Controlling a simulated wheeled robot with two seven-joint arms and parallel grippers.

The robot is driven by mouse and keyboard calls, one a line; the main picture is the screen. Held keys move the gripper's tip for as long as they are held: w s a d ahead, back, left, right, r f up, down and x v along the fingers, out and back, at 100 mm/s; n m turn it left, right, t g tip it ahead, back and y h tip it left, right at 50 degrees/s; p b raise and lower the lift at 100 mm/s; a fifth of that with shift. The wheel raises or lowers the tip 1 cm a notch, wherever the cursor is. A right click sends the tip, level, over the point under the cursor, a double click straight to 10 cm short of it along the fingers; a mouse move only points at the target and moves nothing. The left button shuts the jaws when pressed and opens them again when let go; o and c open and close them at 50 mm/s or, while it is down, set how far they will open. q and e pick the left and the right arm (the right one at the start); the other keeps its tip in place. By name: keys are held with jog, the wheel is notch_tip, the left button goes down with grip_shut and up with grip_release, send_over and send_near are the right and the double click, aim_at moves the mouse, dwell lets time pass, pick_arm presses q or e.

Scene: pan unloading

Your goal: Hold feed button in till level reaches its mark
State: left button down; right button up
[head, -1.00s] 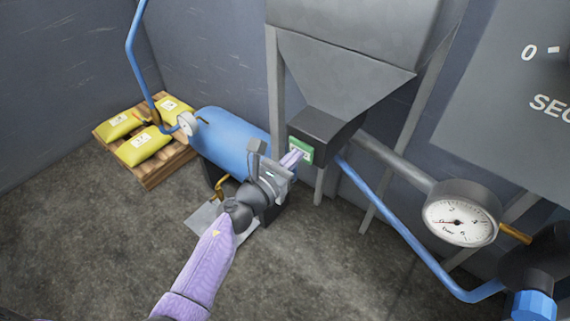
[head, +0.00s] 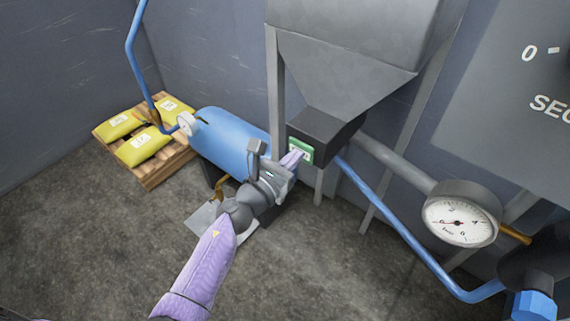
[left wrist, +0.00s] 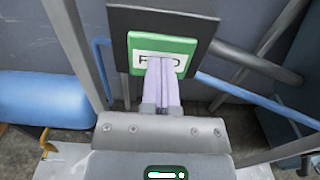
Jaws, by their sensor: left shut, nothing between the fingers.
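The green feed button plate (head: 301,150) sits on the front of a black box (head: 326,134) under the grey hopper (head: 345,66). In the left wrist view its white label (left wrist: 146,58) is partly covered by my fingers. My left gripper (head: 292,158) is shut and empty, with its lilac fingertips at the label. They appear to touch it, but I cannot tell how far the button is pressed. The fingers also show in the left wrist view (left wrist: 162,75). I cannot make out a level or its mark. My right gripper is out of view.
A blue tank (head: 228,138) stands behind my left arm. A round dial gauge (head: 461,213) and blue pipe (head: 400,232) are at the right. Yellow sacks (head: 143,146) lie on a wooden pallet (head: 160,173) at the left. A large grey panel (head: 500,130) fills the upper right.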

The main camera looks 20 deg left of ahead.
pick_arm(q)
jog(key=shift+w+r, duration=0.1)
jog(key=shift+r, duration=0.15)
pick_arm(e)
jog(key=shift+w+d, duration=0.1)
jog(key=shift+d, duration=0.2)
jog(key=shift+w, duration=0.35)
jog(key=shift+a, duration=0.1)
